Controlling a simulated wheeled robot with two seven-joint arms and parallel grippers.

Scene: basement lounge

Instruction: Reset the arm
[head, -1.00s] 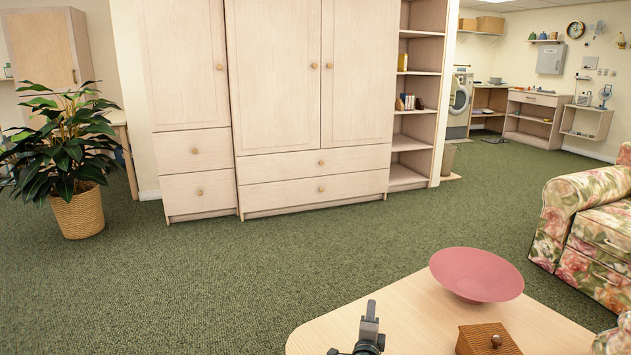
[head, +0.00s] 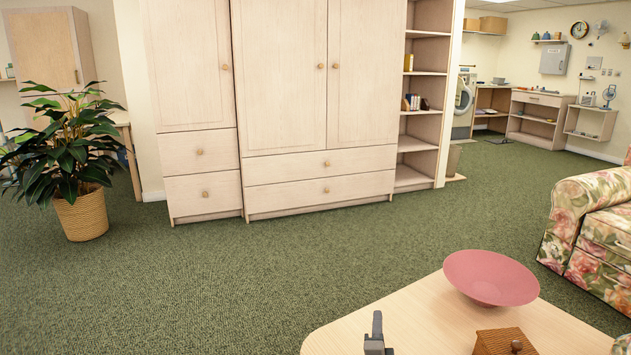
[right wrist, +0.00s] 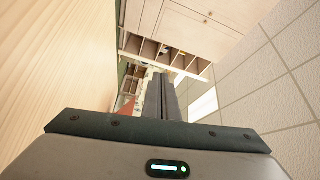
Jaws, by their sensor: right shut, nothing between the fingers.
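My right gripper (head: 376,328) shows at the bottom of the head view, in front of the light wooden table (head: 408,318). In the right wrist view its two dark fingers (right wrist: 161,98) are together with nothing between them. The table's pale surface (right wrist: 55,60) fills the left of that view. My left gripper is not in view.
A pink bowl (head: 490,278) and a brown wooden box with a knob (head: 503,342) stand on the table. A floral armchair (head: 595,225) is at the right. A potted plant (head: 82,215) and a wardrobe (head: 300,100) stand beyond open green carpet (head: 230,280).

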